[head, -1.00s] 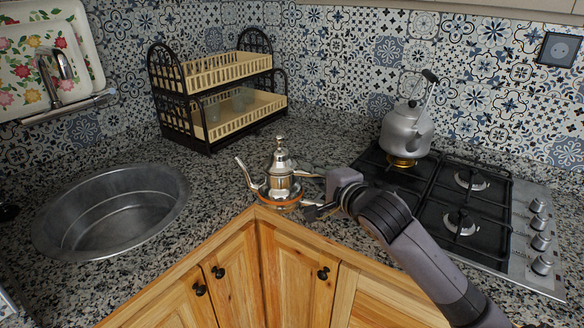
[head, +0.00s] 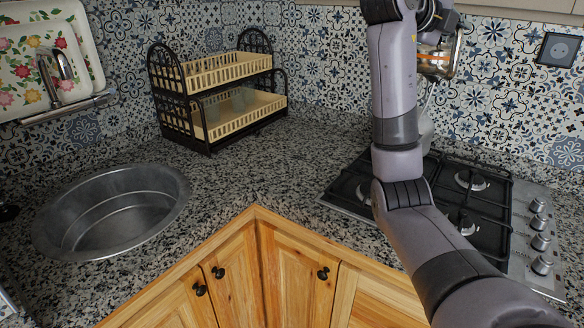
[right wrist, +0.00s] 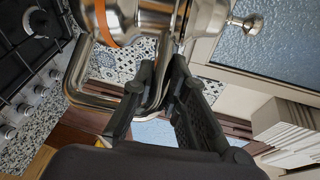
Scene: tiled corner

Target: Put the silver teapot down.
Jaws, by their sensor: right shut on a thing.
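The silver teapot (head: 437,55), with an orange band, is high in the air in front of the tiled wall, above the hob, at the top right of the head view. My right gripper (head: 432,18) is beside it, partly hidden by my arm. In the right wrist view my right gripper (right wrist: 168,82) is shut on the curved handle of the teapot (right wrist: 135,18), whose body is partly cut off at the top. My left gripper is not in view.
The black gas hob (head: 348,189) is at the right, and a grey kettle (head: 426,128) on it is mostly hidden behind my arm. The metal sink (head: 110,245) is at the left, the two-tier dish rack (head: 203,139) behind. The granite counter (head: 255,180) between them is clear.

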